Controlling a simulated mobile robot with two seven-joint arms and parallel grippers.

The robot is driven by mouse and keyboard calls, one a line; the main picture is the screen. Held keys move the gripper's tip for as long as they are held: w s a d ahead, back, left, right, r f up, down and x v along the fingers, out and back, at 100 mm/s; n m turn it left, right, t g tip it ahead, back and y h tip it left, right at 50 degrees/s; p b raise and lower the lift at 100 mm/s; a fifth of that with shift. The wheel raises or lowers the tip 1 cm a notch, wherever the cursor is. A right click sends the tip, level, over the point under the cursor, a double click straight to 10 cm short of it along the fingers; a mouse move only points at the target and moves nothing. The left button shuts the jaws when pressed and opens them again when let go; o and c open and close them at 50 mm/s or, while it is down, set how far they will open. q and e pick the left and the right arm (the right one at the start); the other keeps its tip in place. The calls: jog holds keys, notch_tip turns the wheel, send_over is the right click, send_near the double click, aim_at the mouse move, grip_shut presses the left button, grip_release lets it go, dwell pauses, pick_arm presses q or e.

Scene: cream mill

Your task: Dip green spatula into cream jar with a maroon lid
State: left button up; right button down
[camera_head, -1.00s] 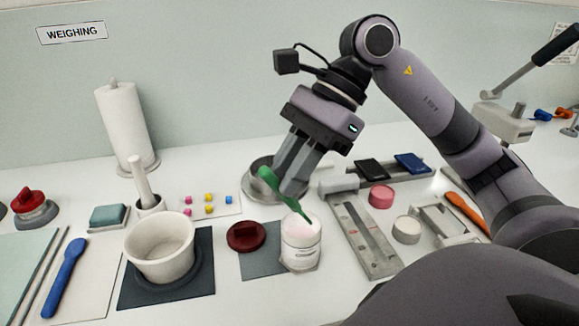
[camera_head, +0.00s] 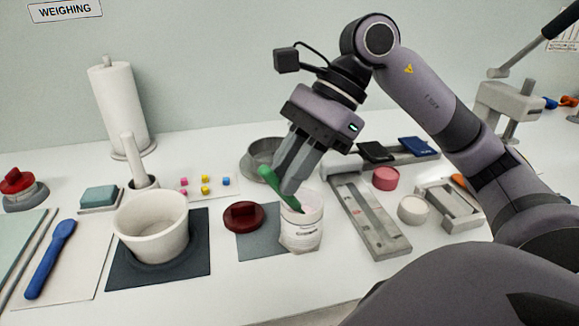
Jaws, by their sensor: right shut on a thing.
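The green spatula (camera_head: 279,187) is held in my right gripper (camera_head: 286,182), which is shut on it. The spatula slants down to the right, and its lower end is at the mouth of the white cream jar (camera_head: 301,236). Whether the tip touches the cream is hard to tell. The jar is open and stands at the right edge of a grey mat. My left gripper does not show.
A white mortar (camera_head: 152,238) on a dark mat (camera_head: 192,276) and a blue spatula (camera_head: 50,258) are to the left. A metal bowl (camera_head: 256,158) stands behind the jar. A grey ruled tray (camera_head: 370,222) lies close on the right. The front counter below the jar is clear.

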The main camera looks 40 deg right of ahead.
jog(key=shift+r+p, duration=0.75)
jog(key=shift+r, duration=0.05)
jog(key=shift+r+p, duration=0.75)
jog(key=shift+r, duration=0.15)
notch_tip(320, 180, up, 5)
jog(key=p, duration=0.4)
jog(key=shift+r, duration=0.1)
